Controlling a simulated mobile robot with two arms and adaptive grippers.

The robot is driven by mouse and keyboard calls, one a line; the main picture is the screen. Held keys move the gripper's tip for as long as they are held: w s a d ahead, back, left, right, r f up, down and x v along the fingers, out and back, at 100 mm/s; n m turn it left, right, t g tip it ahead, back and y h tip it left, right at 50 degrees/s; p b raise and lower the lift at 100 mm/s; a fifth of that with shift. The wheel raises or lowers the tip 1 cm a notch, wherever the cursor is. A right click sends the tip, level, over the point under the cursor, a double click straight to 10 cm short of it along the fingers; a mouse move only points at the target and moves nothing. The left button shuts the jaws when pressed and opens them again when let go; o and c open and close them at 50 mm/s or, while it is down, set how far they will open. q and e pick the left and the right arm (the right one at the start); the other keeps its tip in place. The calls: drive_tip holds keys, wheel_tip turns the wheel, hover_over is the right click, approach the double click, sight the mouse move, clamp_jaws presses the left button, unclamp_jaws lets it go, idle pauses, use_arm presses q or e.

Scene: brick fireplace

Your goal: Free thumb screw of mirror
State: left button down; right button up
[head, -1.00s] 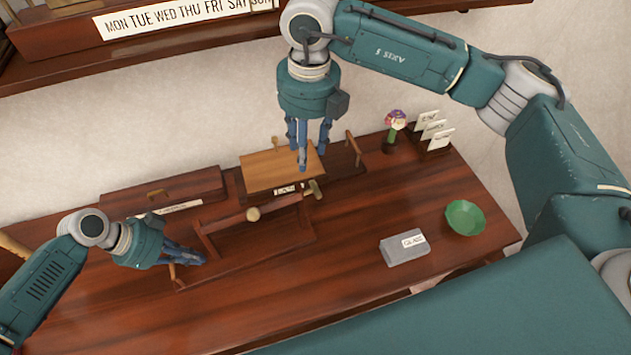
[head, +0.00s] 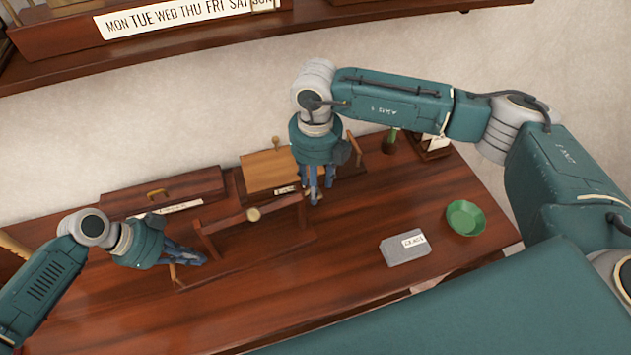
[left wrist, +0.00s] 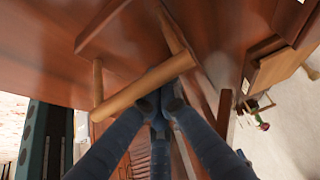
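My left gripper (head: 190,258) is at the stand's left end. In the left wrist view its fingertips (left wrist: 160,102) are close together against a light wooden bar (left wrist: 145,87); whether they clasp it is unclear.
A light wooden box (head: 265,170) stands behind the mirror, with a long dark box (head: 165,192) to its left. A grey labelled block (head: 404,250) and a green bowl (head: 466,217) lie to the right. The front table is clear.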

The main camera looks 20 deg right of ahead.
clamp_jaws()
